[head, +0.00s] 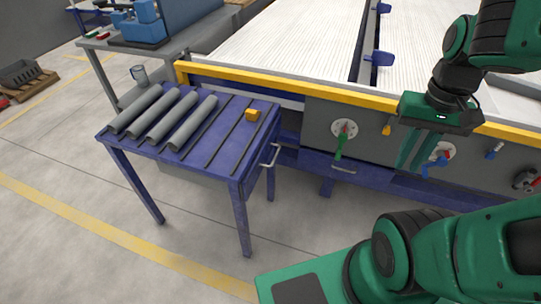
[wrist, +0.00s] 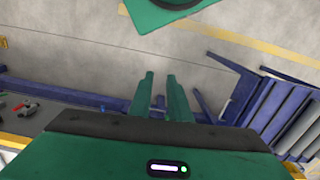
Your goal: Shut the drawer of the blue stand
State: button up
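The blue stand (head: 215,165) stands left of centre in the head view, and part of it shows at the right of the wrist view (wrist: 228,65). Its drawer has a pale bar handle (head: 270,156) on the stand's right side. A grey box wall (head: 190,178) shows under the top. I cannot tell how far the drawer is out. My gripper (head: 409,166) is well to the right of the stand, in front of the large machine, pointing down. In the wrist view its two green fingers (wrist: 160,75) are apart with nothing between them.
Several grey pipes (head: 165,118) and a small yellow block (head: 252,114) lie on the stand's top. The large machine with a yellow rail (head: 330,95) runs behind and right, with valve handles (head: 341,145) on its front. The floor (head: 120,215) before the stand is clear.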

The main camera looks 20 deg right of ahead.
jog(key=shift+a, duration=0.1)
jog(key=w+f+n+y, duration=0.15)
jog(key=w+f, duration=0.35)
jog(key=w, duration=0.5)
jog(key=m+t+y, duration=0.2)
jog(key=t+y, duration=1)
jog(key=y, duration=0.3)
send_near(276, 155)
jog(key=x, duration=1)
jog(key=shift+a+f, duration=0.1)
jog(key=shift+f, duration=0.25)
